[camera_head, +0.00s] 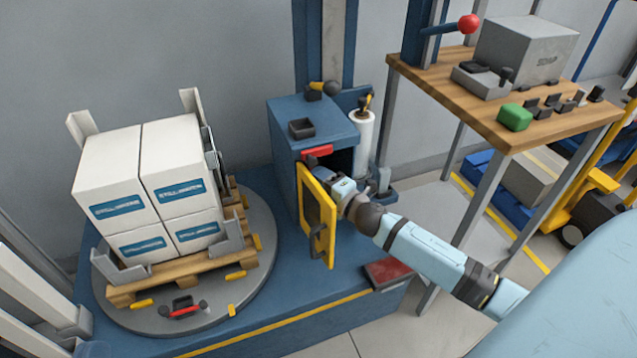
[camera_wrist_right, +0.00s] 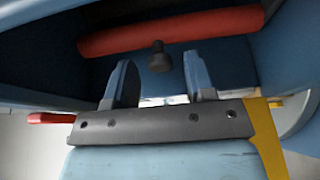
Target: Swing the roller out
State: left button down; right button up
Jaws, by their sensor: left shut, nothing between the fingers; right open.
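The red roller (camera_head: 317,152) shows at the top of the opening in the blue cabinet (camera_head: 281,150). In the right wrist view the roller (camera_wrist_right: 170,30) runs across the top, with a dark knob (camera_wrist_right: 160,57) just below it. My right gripper (camera_head: 322,162) reaches into the opening past the yellow-framed door (camera_head: 331,240), which stands open. Its two fingers (camera_wrist_right: 160,85) are apart and empty. The knob appears between and beyond them, and I see no contact.
Boxes (camera_head: 150,190) on a pallet stand on the round turntable (camera_head: 255,275) left of the cabinet. A wooden-topped table (camera_head: 440,80) stands at the right. A dark red pad (camera_head: 388,273) lies in front.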

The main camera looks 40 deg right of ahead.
jog(key=shift+w+a, duration=0.1)
jog(key=shift+w, duration=0.2)
grip_shut()
